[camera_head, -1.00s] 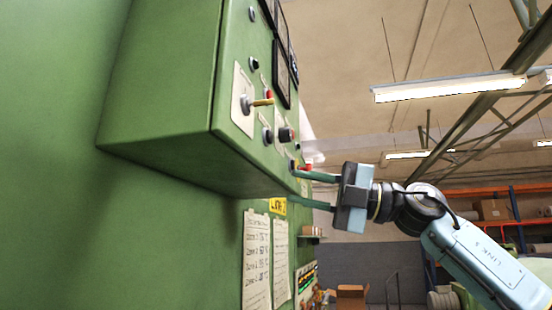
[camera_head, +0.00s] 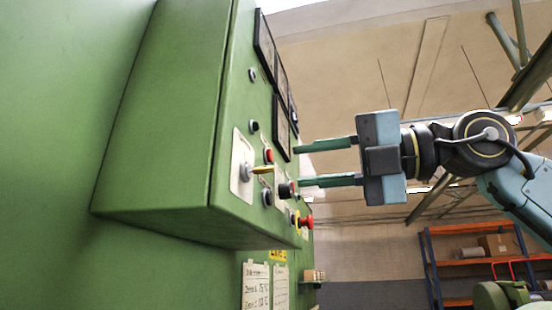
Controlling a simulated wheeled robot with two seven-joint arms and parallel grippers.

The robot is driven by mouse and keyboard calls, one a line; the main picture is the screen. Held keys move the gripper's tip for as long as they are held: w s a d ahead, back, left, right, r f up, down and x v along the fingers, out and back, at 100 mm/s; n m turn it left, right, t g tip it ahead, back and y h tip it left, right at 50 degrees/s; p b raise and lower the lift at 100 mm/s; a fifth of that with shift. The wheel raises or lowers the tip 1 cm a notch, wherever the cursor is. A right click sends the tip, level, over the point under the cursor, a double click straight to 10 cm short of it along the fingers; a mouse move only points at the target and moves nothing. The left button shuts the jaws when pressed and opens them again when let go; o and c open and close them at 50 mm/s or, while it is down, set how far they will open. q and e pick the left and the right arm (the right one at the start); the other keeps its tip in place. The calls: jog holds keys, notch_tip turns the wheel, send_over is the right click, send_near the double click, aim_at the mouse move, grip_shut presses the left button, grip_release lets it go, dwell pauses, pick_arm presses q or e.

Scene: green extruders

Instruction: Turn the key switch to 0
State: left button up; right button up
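The key switch (camera_head: 245,172) sits on a white plate on the front of the green control box. Its yellow key (camera_head: 262,170) sticks out to the right, about level. I cannot read the plate's markings. My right gripper (camera_head: 297,167) comes in from the right with its two teal fingers apart and nothing between them. The fingertips point at the panel, right of the key and apart from it in the picture. The lower finger overlaps the black knob (camera_head: 286,189) in view; I cannot tell if they touch. My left gripper is out of view.
Near the key are a red button (camera_head: 269,156), a dark button (camera_head: 267,197) and a red emergency stop (camera_head: 305,222). Dark meters (camera_head: 264,45) stand above. Paper sheets (camera_head: 256,285) hang below the box. Open space lies to the right.

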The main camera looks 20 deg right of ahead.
aim_at(264, 170)
jog(key=p+x, duration=0.1)
jog(key=x, duration=0.4)
jog(key=shift+w+a, duration=0.2)
jog(key=shift+a, duration=0.05)
grip_shut()
